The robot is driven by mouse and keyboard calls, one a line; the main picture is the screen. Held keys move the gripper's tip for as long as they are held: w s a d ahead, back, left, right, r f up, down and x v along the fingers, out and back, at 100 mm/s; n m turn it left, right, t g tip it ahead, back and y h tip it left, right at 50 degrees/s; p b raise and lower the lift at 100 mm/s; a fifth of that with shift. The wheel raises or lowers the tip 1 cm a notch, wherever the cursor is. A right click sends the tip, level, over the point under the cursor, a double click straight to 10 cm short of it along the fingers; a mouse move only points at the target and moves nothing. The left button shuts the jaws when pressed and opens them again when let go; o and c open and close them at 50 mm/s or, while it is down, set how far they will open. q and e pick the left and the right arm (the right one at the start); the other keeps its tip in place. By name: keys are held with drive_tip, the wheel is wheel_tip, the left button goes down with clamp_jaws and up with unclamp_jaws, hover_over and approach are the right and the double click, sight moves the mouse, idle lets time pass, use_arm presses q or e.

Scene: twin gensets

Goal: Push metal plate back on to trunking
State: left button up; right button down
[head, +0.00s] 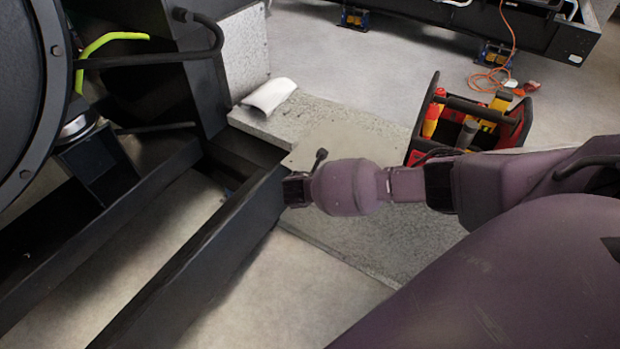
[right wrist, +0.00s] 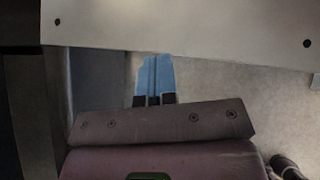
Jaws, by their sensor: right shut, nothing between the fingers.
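The metal plate (right wrist: 180,32) spans the top of the right wrist view, pale with dark screw holes near its ends. In the head view, a smooth beige plate (head: 340,137) lies over the grey speckled trunking (head: 390,125), just beyond my right arm's wrist. My right gripper (right wrist: 153,75) has blue fingers, shut together and empty. Their tips reach the plate's near edge in the right wrist view; I cannot tell whether they touch it. In the head view the fingers are hidden by my own wrist. My left gripper is not in view.
A black genset frame rail (head: 205,255) runs along the left of my right wrist. A white curved sheet (head: 269,95) lies on the trunking's far end. A black and red toolbox (head: 470,122) stands behind my forearm. Orange cable (head: 493,80) lies on the floor beyond.

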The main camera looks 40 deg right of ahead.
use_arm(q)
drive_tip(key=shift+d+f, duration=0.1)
use_arm(e)
drive_tip(key=shift+d, duration=0.1)
